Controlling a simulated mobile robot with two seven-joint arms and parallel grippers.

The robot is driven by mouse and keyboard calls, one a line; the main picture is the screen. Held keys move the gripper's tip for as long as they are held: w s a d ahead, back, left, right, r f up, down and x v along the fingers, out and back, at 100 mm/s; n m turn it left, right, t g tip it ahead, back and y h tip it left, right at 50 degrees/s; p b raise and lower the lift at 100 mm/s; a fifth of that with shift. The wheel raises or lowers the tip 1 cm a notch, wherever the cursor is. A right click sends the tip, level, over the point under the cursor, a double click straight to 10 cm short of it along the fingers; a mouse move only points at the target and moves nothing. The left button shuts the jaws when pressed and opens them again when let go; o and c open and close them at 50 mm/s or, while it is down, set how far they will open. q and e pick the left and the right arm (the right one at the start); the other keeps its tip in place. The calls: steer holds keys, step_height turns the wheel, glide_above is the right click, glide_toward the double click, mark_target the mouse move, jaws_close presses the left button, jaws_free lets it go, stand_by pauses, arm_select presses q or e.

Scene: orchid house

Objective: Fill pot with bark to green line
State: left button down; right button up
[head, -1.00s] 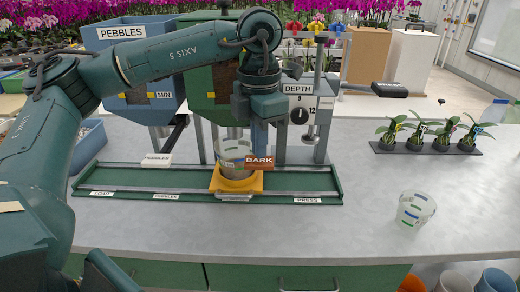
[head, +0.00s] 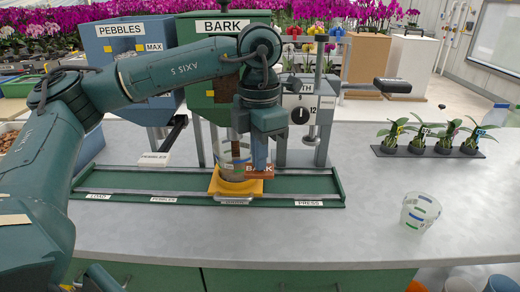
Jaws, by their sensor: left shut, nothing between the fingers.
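A clear pot (head: 225,160) with coloured marks stands upright on the yellow carriage (head: 222,188) of the green rail, under the green BARK hopper (head: 222,84). A brown streak shows at the pot's mouth, like bark falling. How high the fill stands against the green line is too small to tell. My left gripper (head: 260,160) is shut and empty, pointing down right at the brown BARK tab (head: 258,173) beside the pot. I cannot tell whether it touches the tab. It hides part of the hopper outlet.
A DEPTH gauge (head: 301,115) stands right of my gripper. A second clear pot (head: 420,211) and a tray of potted orchids (head: 430,149) are at right. The grey counter (head: 350,220) between is clear.

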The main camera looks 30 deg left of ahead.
arm_select(q)
steer(key=shift+f, duration=0.1)
steer(key=shift+f+b, duration=0.85)
steer(key=shift+f, duration=0.1)
steer(key=shift+r, duration=0.15)
stand_by(6.8)
